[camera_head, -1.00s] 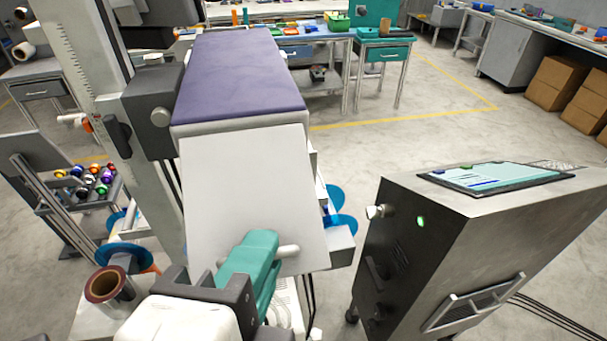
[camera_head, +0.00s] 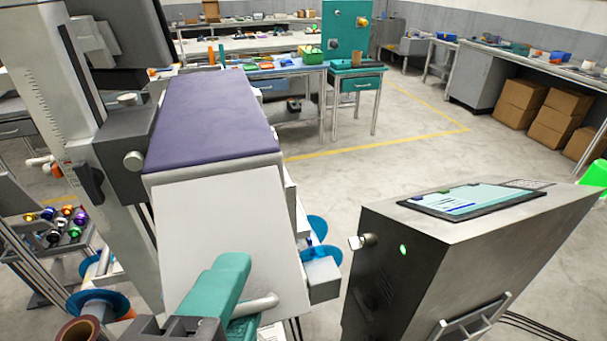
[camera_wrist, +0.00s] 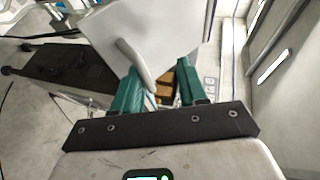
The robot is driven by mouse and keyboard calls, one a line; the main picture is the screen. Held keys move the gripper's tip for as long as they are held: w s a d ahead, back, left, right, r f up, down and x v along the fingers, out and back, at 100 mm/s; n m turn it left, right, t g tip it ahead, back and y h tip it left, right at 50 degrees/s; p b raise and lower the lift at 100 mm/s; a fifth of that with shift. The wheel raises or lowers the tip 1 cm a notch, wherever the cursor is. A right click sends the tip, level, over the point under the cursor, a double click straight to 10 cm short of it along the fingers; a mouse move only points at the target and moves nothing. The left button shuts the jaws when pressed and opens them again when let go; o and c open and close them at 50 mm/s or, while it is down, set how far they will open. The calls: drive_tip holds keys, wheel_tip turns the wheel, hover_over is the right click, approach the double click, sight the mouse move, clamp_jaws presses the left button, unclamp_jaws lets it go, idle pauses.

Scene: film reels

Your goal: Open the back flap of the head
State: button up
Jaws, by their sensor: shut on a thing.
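The head (camera_head: 212,118) has a purple top and stands at the centre of the head view. Its back flap (camera_head: 225,220) is a plain white panel hanging from the upper edge, its lower end slanting toward me. A light rod handle (camera_head: 262,304) sticks out near the flap's bottom. My gripper (camera_head: 238,305), with teal fingers, is shut on the handle. In the wrist view the flap (camera_wrist: 165,30) fills the upper middle, and the handle (camera_wrist: 136,65) reaches down between my fingers (camera_wrist: 160,88). The head's inside is hidden behind the flap.
A dark metal cabinet (camera_head: 430,250) with a screen on top stands close on the right. A grey column (camera_head: 75,130) rises on the left, with blue reels (camera_head: 92,300) below. Open floor (camera_head: 360,165) lies beyond, toward tables and brown boxes (camera_head: 565,120).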

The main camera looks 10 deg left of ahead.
drive_tip(key=shift+s, duration=0.1)
drive_tip(key=v, duration=1)
drive_tip(key=shift+s+b, duration=0.35)
drive_tip(key=shift+b, duration=0.1)
drive_tip(key=shift+d, duration=0.1)
